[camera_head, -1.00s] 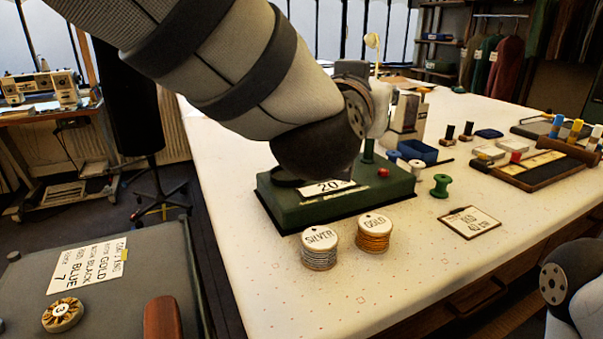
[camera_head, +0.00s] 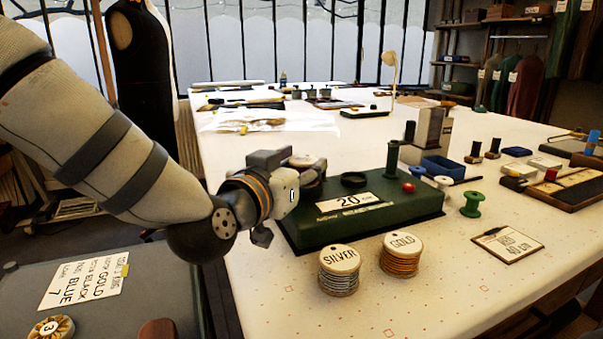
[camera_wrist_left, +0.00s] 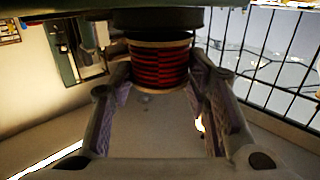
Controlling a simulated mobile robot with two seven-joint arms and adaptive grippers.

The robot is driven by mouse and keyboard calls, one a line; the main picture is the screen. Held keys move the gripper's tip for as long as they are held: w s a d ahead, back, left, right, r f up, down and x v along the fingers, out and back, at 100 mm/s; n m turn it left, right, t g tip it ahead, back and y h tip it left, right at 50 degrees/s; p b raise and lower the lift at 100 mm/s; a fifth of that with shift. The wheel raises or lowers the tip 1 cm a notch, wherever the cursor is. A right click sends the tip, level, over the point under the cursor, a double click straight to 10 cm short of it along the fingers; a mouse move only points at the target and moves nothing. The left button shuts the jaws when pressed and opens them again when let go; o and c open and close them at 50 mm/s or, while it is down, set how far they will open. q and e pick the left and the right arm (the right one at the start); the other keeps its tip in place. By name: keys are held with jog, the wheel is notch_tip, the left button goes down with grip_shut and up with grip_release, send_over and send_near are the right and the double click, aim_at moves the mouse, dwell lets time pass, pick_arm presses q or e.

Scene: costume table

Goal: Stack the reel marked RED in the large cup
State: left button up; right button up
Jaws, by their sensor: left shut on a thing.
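My left gripper (camera_head: 300,185) reaches in from the left to the left end of the green base (camera_head: 425,203). Its fingers are shut on a reel (camera_wrist_left: 160,66) wound with red and dark bands, seen between them in the left wrist view. In the head view only the pale top of the held reel (camera_head: 303,160) shows, with the gripper hiding the rest. In the left wrist view the reel meets a dark round cup (camera_wrist_left: 157,19); I cannot tell whether it is seated in it. A smaller dark ring-shaped cup (camera_head: 354,179) stands empty on the base behind the "20" card. My right gripper is out of view.
Reels marked SILVER (camera_head: 339,270) and GOLD (camera_head: 401,253) stand in front of the base. A green spool (camera_head: 472,204) and a written card (camera_head: 508,244) lie to the right. A green post (camera_head: 392,160) and a red knob (camera_head: 408,187) rise from the base.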

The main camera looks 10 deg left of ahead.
pick_arm(q)
jog(key=shift+f, duration=0.6)
jog(key=shift+r, duration=0.2)
jog(key=shift+f, duration=0.25)
jog(key=o, duration=1.2)
jog(key=shift+f, duration=0.15)
jog(key=shift+c, duration=0.2)
